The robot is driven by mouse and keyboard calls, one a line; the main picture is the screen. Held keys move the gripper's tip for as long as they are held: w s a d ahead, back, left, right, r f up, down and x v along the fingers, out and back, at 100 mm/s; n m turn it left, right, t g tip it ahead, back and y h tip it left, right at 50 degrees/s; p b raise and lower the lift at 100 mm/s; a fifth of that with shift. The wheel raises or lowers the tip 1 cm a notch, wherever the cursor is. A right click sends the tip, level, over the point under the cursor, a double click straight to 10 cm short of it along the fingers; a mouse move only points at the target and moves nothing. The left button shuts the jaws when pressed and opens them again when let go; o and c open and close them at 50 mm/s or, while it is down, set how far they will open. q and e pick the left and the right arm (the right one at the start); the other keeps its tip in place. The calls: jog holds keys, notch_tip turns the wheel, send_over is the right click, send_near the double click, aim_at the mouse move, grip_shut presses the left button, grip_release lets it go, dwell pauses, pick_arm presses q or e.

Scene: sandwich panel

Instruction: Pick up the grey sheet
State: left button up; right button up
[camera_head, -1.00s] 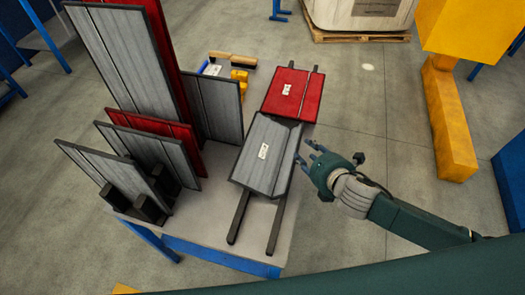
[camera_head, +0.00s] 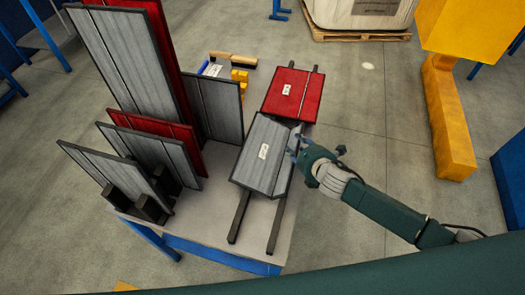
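The grey sheet (camera_head: 260,165) with a white label lies tilted on two dark rails on the table, in front of a red sheet (camera_head: 290,95). My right gripper (camera_head: 296,148) is at the grey sheet's upper right edge, with its fingers overlapping that edge in the picture. Whether the fingers touch the sheet or have closed on it is too small to tell. My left gripper is not in view.
Several grey and red panels (camera_head: 140,155) stand upright in dark holders on the left of the table (camera_head: 205,230). Yellow items (camera_head: 239,78) sit behind. A yellow post (camera_head: 448,120) stands at the right. Floor between is clear.

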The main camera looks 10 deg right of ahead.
grip_shut()
jog(key=shift+r, duration=0.1)
